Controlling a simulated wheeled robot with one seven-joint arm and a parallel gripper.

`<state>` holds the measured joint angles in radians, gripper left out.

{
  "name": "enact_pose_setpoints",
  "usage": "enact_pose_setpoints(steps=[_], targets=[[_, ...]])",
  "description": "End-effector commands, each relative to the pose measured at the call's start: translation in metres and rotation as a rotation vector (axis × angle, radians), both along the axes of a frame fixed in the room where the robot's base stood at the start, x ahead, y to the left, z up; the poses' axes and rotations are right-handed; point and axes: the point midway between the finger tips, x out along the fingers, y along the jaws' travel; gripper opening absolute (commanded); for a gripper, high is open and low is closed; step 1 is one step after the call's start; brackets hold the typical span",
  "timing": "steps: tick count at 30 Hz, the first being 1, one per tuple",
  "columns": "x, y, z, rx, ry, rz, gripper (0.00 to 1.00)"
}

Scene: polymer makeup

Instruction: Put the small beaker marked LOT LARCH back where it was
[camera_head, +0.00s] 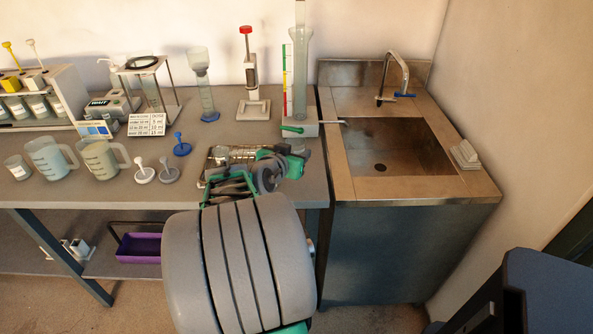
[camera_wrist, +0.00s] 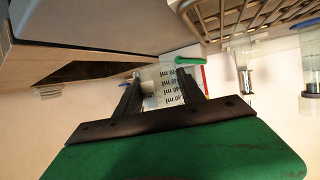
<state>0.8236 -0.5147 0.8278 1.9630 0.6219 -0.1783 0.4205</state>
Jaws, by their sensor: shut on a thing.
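My gripper (camera_wrist: 159,86) is shut on a clear small beaker (camera_wrist: 170,93) with dark ml markings, seen between the two black fingers in the wrist view. No LOT LARCH mark can be read on it. In the head view my wrist is over the front right of the bench, and the fingers and held beaker are mostly hidden there. A wire drying rack (camera_head: 219,157) lies beside my wrist, partly covered by my arm; it also shows in the wrist view (camera_wrist: 240,15). Another small beaker (camera_head: 17,168) stands at the bench's left.
A tall graduated column on a white base (camera_head: 300,129) with a green tap stands behind my wrist. Two jugs (camera_head: 50,158) (camera_head: 100,160) and several small stands are to the left. The sink (camera_head: 395,150) is to the right. Some bare bench (camera_head: 225,190) shows near the front edge.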

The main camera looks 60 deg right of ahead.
Motion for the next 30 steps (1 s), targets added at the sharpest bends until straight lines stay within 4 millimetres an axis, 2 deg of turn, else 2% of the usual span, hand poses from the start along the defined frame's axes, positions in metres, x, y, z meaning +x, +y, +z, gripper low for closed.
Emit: enact_pose_setpoints(steps=[5, 9, 21, 22, 25, 30], targets=[[0.001, -0.014, -0.019, 0.000, 0.000, -0.001, 0.02], [0.001, -0.014, -0.046, 0.001, 0.002, 0.002, 0.02], [0.001, -0.014, -0.051, -0.001, 0.000, 0.002, 0.02], [0.001, -0.014, -0.049, -0.001, 0.000, 0.001, 0.48], [0.002, -0.014, -0.049, -0.001, 0.000, 0.002, 0.55], [0.002, -0.014, -0.049, -0.001, 0.000, 0.002, 0.55]])
